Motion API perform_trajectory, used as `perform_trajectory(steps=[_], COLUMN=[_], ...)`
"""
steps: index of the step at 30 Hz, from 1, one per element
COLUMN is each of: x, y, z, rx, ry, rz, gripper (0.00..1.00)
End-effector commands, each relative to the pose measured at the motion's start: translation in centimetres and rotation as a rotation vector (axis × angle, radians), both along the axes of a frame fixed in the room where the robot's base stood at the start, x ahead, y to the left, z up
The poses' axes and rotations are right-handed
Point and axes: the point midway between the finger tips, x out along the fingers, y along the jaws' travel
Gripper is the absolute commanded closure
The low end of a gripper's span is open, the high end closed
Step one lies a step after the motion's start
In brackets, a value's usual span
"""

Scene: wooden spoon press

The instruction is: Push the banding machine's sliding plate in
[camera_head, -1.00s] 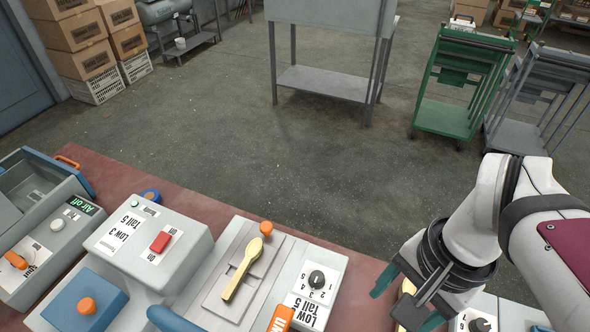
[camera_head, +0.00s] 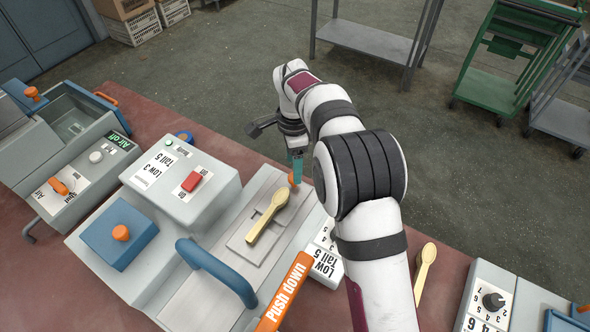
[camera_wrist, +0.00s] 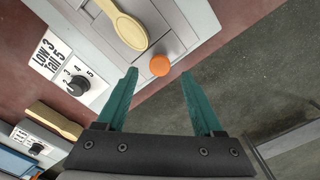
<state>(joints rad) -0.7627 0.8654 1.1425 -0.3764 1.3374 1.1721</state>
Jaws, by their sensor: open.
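The banding machine is the grey press with a sliding plate (camera_head: 243,252) in its bed. A wooden spoon (camera_head: 266,217) lies on the plate, and it also shows in the wrist view (camera_wrist: 125,24). The plate's orange knob (camera_wrist: 160,65) sticks out at the end toward the far table edge; in the head view it is mostly hidden behind my gripper. My gripper (camera_head: 296,168) is open and empty, pointing down at that end. In the wrist view my gripper's (camera_wrist: 158,75) teal fingertips stand either side of the knob, a little short of it. I cannot tell if they touch it.
A blue curved handle (camera_head: 213,268) and an orange "Push down" lever (camera_head: 286,292) rise at the near end. A second spoon (camera_head: 425,270) lies on the red table to the right.

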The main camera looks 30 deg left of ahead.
Motion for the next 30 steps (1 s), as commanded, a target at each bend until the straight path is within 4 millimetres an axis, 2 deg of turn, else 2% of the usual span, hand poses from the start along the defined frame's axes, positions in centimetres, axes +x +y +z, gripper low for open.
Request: perform_trajectory(steps=[3,6,16,27,30], x=[0.0,0.0,0.0,0.0,0.0], y=[0.0,0.0,0.0,0.0,0.0], z=[-2.1,-3.1,-3.6,-3.6,-3.5], rx=[0.000,-0.001,0.001,0.001,0.001], ry=[0.001,0.001,0.001,0.001,0.000], rz=[0.000,0.000,0.000,0.001,0.001], gripper=[0.31,0.31,0.31,0.98,1.00])
